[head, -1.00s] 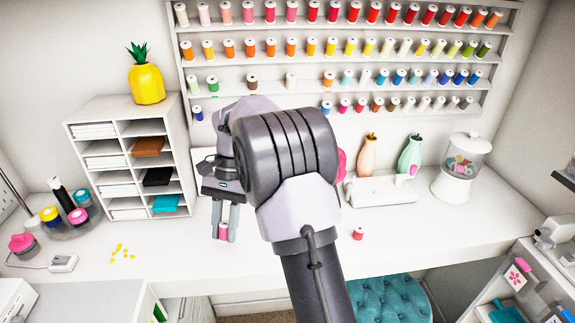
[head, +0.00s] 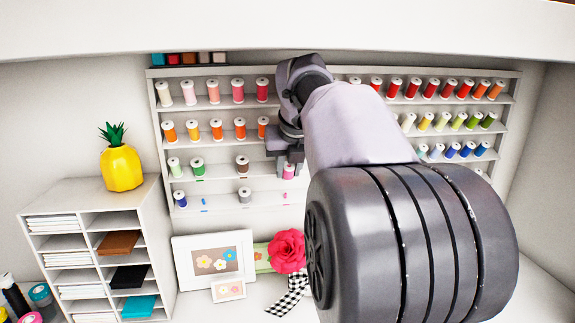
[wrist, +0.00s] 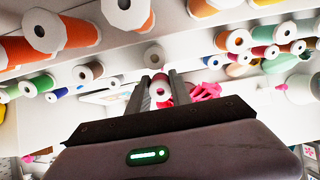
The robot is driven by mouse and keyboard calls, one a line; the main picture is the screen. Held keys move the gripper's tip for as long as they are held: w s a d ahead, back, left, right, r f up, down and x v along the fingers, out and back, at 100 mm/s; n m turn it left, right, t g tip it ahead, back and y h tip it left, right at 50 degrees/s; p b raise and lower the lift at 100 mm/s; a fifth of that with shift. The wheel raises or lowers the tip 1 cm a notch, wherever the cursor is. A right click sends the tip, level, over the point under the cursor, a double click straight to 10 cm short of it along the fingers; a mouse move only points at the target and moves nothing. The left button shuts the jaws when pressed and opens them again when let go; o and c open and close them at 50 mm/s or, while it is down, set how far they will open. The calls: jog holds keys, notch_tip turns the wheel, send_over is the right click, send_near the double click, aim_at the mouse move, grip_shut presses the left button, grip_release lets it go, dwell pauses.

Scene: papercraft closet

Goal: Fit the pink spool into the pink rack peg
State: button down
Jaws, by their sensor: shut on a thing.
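The pink spool (head: 288,172) is held between the fingertips of my gripper (head: 289,163), roughly upright, in front of the rack's third row. In the wrist view, the pink spool (wrist: 160,88) shows between the two fingers (wrist: 156,90). The white rack (head: 222,188) hangs on the wall behind. A small pink peg (head: 285,195) shows on its lowest shelf, just below the held spool and right of a grey spool (head: 245,195). The spool appears apart from the peg; its exact depth from the shelf is unclear.
Spools fill much of the upper rows, such as an orange spool (head: 240,128) left of my gripper. A brown spool (head: 242,164) stands in the third row. Below are a white picture frame (head: 183,255) and a red-pink flower (head: 287,250). My arm hides the rack's right middle.

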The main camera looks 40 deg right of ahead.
jog(key=shift+s+r, duration=0.1)
dwell(0.3)
jog(key=shift+w+d+f+b, duration=0.1)
jog(key=shift+w+f+b, duration=0.1)
jog(key=shift+f+b, duration=0.4)
jog(key=shift+b+x, duration=1.1)
jog(key=shift+x, duration=1.15)
jog(key=shift+f, duration=0.25)
jog(key=shift+w+f+b, duration=0.15)
jog(key=shift+f+b, duration=0.15)
jog(key=shift+w+d+f, duration=0.15)
jog(key=shift+f, duration=0.2)
